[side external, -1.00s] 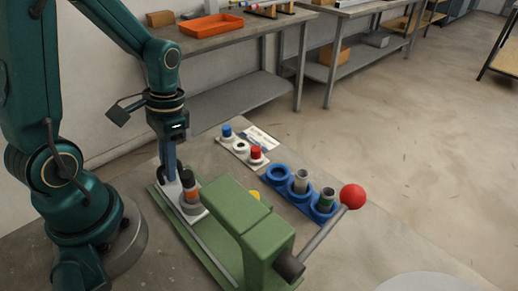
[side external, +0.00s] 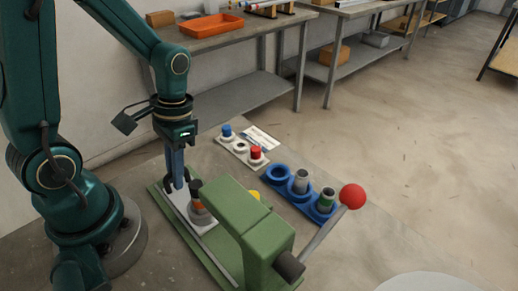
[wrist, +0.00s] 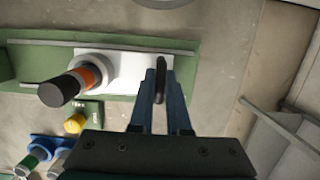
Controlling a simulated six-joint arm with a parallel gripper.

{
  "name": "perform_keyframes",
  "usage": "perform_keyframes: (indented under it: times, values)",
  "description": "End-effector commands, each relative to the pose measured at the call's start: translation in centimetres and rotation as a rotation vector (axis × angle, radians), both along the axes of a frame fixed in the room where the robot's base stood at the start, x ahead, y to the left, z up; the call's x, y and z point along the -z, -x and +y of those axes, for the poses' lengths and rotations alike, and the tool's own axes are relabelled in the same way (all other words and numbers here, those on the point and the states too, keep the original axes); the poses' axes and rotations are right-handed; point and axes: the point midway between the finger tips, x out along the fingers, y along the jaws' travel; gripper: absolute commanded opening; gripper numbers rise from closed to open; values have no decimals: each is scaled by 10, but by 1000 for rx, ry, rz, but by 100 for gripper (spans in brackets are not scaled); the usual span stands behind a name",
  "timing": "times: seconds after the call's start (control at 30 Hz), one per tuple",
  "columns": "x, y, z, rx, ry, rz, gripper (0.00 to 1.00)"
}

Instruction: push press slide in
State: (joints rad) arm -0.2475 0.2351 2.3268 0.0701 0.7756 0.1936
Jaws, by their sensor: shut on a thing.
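The press slide (wrist: 128,68) is a white plate lying on the green press base (wrist: 185,62) between grey rails. It carries a cup with a cylinder (wrist: 80,80) that has a black top and an orange band. In the side view the cylinder (side external: 196,190) stands beside the green press body (side external: 238,220), partly hidden by it. My gripper (wrist: 160,82) is shut on the slide's dark upright handle (wrist: 160,70). In the side view my gripper (side external: 177,182) is low at the slide's left end.
The press lever with a red knob (side external: 352,196) sticks out to the right. A blue rack (side external: 275,182) holds several ring seats, some with cylinders. A white rack (side external: 230,146) holds blue and red pieces. A yellow button (wrist: 75,123) is beside the base.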

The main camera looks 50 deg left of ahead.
Motion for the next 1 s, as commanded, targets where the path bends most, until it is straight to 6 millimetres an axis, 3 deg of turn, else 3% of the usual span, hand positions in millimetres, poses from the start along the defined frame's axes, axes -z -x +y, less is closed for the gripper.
perform_keyframes:
  times: [1.0]
  values:
    - [0, -2, -59, 3, 1, -6, 0]
